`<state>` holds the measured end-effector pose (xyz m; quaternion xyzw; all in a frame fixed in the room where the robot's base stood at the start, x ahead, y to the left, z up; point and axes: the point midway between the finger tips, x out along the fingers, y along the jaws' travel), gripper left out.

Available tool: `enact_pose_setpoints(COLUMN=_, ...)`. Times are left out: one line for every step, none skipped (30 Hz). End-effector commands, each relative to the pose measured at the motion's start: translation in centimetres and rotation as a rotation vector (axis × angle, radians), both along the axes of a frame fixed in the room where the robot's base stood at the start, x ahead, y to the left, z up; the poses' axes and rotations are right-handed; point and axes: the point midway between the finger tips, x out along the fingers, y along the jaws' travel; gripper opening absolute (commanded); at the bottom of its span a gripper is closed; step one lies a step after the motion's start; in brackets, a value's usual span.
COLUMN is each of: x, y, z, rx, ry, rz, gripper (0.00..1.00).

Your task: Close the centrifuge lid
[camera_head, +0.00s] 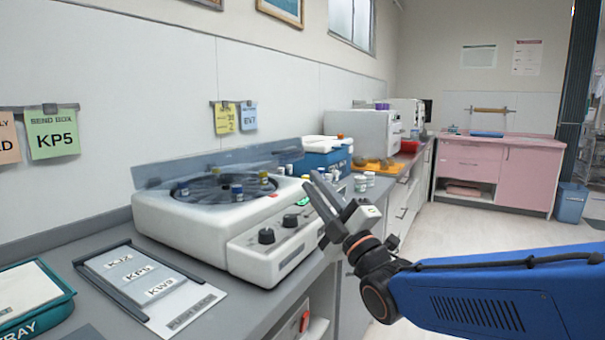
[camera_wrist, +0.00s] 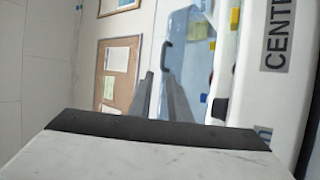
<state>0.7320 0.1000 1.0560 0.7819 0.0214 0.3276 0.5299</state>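The white centrifuge (camera_head: 240,248) stands on the counter at left centre, with tubes in its dark round rotor. Its translucent blue lid (camera_head: 160,172) is raised, tilted up along the back. In the wrist view the lid (camera_wrist: 203,75) is a pale blue panel with a dark handle (camera_wrist: 166,56) on its edge. The white body with lettering (camera_wrist: 250,95) is at the right. My gripper (camera_head: 309,178) is at the centrifuge's right front corner, pointing up and left. Its fingers (camera_wrist: 158,77) are slightly apart with nothing between them. I cannot tell its exact distance from the lid.
A label board (camera_head: 150,285) and a green tray (camera_head: 35,300) lie on the counter at front left. Small vials (camera_head: 361,183) and a blue box (camera_head: 328,160) stand just beyond the centrifuge. The floor (camera_head: 460,225) to the right is clear.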

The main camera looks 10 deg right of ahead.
Motion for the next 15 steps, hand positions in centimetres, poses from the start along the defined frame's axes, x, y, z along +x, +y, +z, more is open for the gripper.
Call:
enact_pose_setpoints(x=-0.7, y=-0.4, z=-0.4, rx=0.0, ry=0.0, rz=-0.001, gripper=0.17)
enact_pose_setpoints(x=-1.0, y=-0.5, z=-0.6, rx=0.0, ry=0.0, rz=-0.001, gripper=0.17)
enact_pose_setpoints(x=-1.5, y=-0.7, z=-0.8, rx=0.0, ry=0.0, rz=0.0, gripper=0.17)
enact_pose_setpoints(x=-1.8, y=-0.9, z=-1.0, rx=0.0, ry=0.0, rz=0.0, gripper=0.17)
enact_pose_setpoints(x=-2.0, y=-1.0, z=-1.2, rx=0.0, ry=0.0, rz=0.0, gripper=0.17)
enact_pose_setpoints(x=-2.3, y=-1.2, z=-1.3, rx=0.0, ry=0.0, rz=-0.001, gripper=0.17)
enact_pose_setpoints(x=-2.5, y=-1.3, z=-1.4, rx=0.0, ry=0.0, rz=-0.001, gripper=0.17)
enact_pose_setpoints(x=-2.6, y=-1.4, z=-1.5, rx=0.001, ry=0.0, rz=-0.001, gripper=0.17)
enact_pose_setpoints(x=-2.8, y=-1.4, z=-1.6, rx=0.001, ry=0.0, rz=-0.001, gripper=0.17)
enact_pose_setpoints(x=-2.9, y=-1.5, z=-1.6, rx=0.001, ry=0.0, rz=-0.001, gripper=0.17)
enact_pose_setpoints(x=-3.0, y=-1.5, z=-1.7, rx=0.001, ry=0.0, rz=-0.001, gripper=0.17)
enact_pose_setpoints(x=-3.0, y=-1.6, z=-1.7, rx=0.001, ry=0.0, rz=-0.001, gripper=0.17)
enact_pose_setpoints(x=-3.0, y=-1.6, z=-1.7, rx=0.001, ry=0.0, rz=-0.001, gripper=0.17)
enact_pose_setpoints(x=-3.1, y=-1.6, z=-1.7, rx=0.002, ry=0.0, rz=-0.001, gripper=0.17)
enact_pose_setpoints(x=-3.1, y=-1.6, z=-1.8, rx=0.002, ry=0.0, rz=-0.001, gripper=0.17)
